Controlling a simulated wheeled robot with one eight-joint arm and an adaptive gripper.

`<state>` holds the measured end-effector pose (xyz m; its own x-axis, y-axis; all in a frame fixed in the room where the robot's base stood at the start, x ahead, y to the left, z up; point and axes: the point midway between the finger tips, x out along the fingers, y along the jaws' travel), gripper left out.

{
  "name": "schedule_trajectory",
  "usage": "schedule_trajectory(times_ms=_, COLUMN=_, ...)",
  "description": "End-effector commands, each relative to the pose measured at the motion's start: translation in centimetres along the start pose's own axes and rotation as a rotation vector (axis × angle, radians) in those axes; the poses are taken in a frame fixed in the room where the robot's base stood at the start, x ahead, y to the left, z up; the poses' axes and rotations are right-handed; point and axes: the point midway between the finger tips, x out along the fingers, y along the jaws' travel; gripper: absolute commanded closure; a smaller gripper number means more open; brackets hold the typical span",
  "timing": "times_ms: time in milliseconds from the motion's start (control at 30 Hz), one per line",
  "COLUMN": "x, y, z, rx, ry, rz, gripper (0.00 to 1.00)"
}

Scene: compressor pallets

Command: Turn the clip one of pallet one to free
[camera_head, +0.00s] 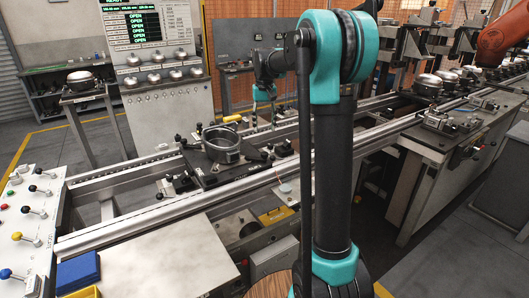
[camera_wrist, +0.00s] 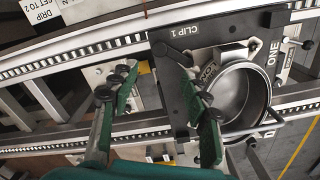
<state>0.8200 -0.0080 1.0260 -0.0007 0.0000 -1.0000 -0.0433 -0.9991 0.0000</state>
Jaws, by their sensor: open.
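In the wrist view, pallet one (camera_wrist: 180,105) is a dark plate labelled CLIP 1 and ONE, bearing a round metal housing (camera_wrist: 240,97). Clip one (camera_wrist: 173,54) seems to be the black lever beside the CLIP 1 label; a LOCK label shows by the housing. Contact with the clip cannot be told.
Conveyor rails (camera_head: 150,222) run along both sides of the pallet. A control panel with coloured levers (camera_head: 30,225) stands at left, and a status screen (camera_head: 133,22) reads OPEN on several lines. An orange robot arm (camera_head: 500,35) is at the far right.

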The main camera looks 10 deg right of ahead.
Motion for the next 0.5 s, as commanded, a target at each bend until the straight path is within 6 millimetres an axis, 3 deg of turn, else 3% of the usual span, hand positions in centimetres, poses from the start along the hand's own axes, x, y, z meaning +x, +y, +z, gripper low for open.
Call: schedule_trajectory(times_ms=500, x=9.8, y=0.0, z=0.0, rx=0.0, ry=0.0, rz=0.0, gripper=0.53)
